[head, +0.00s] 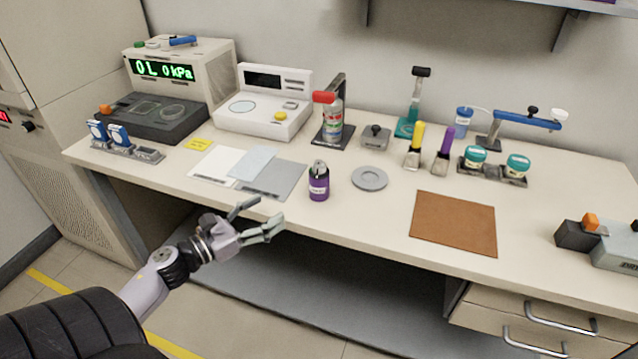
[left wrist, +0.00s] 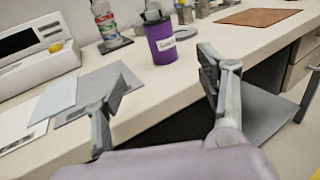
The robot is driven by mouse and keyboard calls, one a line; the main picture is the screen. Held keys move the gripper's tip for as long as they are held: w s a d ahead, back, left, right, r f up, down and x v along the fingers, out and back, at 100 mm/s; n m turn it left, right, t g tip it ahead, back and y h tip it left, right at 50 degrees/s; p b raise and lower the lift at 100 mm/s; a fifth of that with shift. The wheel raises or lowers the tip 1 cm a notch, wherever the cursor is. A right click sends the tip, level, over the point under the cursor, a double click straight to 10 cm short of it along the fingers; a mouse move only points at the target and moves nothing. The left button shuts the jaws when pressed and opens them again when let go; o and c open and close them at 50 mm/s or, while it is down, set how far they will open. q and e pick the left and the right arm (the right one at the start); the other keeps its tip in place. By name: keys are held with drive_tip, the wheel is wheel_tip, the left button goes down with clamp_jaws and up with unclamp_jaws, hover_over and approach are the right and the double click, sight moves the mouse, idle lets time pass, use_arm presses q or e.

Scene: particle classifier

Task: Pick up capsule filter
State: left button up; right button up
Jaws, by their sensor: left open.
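No thing carries a readable capsule filter label, so I cannot tell for sure which it is. A purple cylinder with a metal top and a white label (head: 319,183) stands upright near the table's front edge; it also shows in the left wrist view (left wrist: 161,38). Two blue-and-white round pieces (head: 107,133) stand in a grey holder at the table's left end. My left gripper (head: 268,210) is open and empty in front of the table edge, left of and nearer than the purple cylinder. In the left wrist view its fingers (left wrist: 163,72) are spread, with the cylinder beyond them. My right gripper is not in view.
Pale and grey sheets (head: 273,180) lie left of the cylinder, and a grey disc (head: 370,178) lies to its right. A spray can (head: 332,122) on a stand is behind. A brown mat (head: 454,223) lies right. The table's front edge (head: 370,240) is close.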

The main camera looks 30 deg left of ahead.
sight(311, 184)
use_arm(q)
drive_tip(key=x, duration=1.7)
drive_tip(key=shift+p, duration=0.3)
drive_tip(key=shift+s, duration=0.1)
drive_tip(key=shift+c, duration=0.5)
drive_tip(key=shift+r, duration=0.15)
clamp_jaws()
